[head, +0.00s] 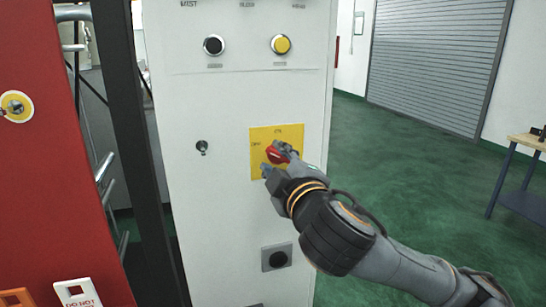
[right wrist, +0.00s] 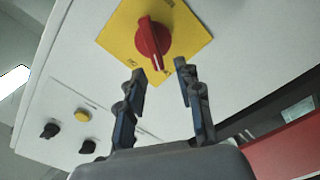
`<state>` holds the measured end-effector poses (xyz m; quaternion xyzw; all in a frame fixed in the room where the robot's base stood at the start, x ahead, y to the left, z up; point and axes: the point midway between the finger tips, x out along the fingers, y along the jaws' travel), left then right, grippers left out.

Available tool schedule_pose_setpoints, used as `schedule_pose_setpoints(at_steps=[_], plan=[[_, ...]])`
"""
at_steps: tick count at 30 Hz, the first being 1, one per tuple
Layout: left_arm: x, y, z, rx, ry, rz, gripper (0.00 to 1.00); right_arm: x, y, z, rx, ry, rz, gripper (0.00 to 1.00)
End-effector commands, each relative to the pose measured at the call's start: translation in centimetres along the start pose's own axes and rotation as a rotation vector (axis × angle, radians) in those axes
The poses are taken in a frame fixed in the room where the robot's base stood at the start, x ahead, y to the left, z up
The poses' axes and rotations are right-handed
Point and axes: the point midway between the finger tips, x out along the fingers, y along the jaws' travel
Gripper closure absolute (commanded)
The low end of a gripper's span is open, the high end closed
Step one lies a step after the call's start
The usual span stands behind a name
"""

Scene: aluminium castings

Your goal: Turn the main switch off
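The main switch is a red rotary knob (head: 272,156) on a yellow square plate (head: 290,130) on the white cabinet front. The plate reads "ON" at the top and seemingly "OFF" at the left. My right gripper (head: 276,165) is at the knob and partly hides it. In the right wrist view, the knob (right wrist: 151,38) shows with its ridge pointing toward my gripper (right wrist: 160,70). The fingers are apart and empty, with the ridge's near end between the tips; I cannot tell if they touch it. My left gripper is out of view.
The white cabinet (head: 215,210) also carries a black button (head: 213,45), a yellow button (head: 280,44), a keyhole (head: 202,147) and a dark square fitting (head: 277,257). A red panel (head: 45,180) stands at left. Green floor (head: 430,190) is open at right, before a workbench (head: 527,141).

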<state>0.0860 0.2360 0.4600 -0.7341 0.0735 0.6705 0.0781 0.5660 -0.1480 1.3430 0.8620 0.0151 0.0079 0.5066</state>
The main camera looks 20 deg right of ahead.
Motion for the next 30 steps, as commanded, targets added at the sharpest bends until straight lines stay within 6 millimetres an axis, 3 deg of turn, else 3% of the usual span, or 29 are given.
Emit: schedule_pose_setpoints(at_steps=[6,10,25,28,30], plan=[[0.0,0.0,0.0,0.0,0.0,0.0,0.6,-3.7,0.0,-0.1,0.001,0.004,0.0,0.65],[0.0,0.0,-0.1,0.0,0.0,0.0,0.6,-5.0,0.0,0.0,0.0,0.001,0.0,0.65],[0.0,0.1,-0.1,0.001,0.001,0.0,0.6,-5.4,-0.1,0.1,0.001,0.0,-0.002,0.65],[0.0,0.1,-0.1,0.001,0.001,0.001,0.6,-5.2,-1.2,0.5,0.021,-0.01,-0.03,0.65],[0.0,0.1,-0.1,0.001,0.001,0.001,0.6,-5.1,-3.0,1.4,0.056,-0.029,-0.074,0.65]])
